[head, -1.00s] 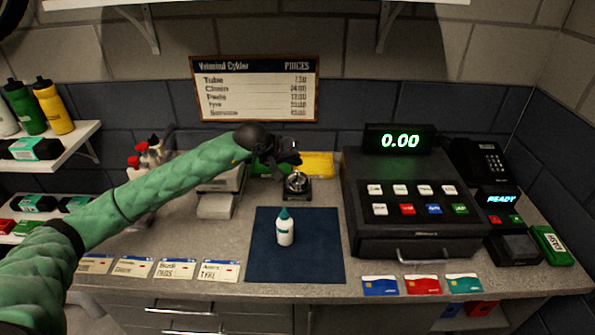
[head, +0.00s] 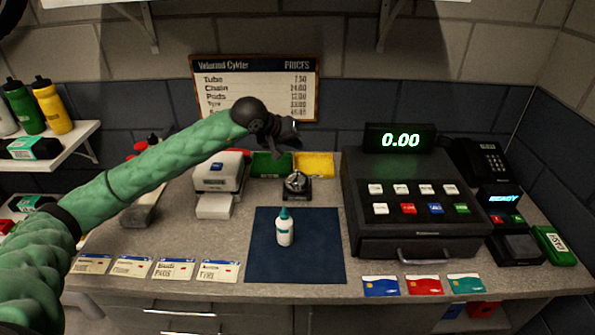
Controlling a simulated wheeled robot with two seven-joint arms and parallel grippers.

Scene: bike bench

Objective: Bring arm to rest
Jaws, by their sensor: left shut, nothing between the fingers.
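My left arm comes in from the left in the head view, green with a dark wrist. My left gripper (head: 284,139) is shut and empty. It is raised above the back of the counter, in front of the lower part of the price board (head: 255,75). It appears above the small green and yellow bins and touches nothing that I can see. My right gripper is not in view.
A small white bottle (head: 284,228) stands on the blue mat (head: 295,265). Behind it are a dark bell-like device (head: 297,186), a green bin (head: 271,165) and a yellow bin (head: 314,165). The cash register (head: 415,220) stands right; cards lie along the front edge.

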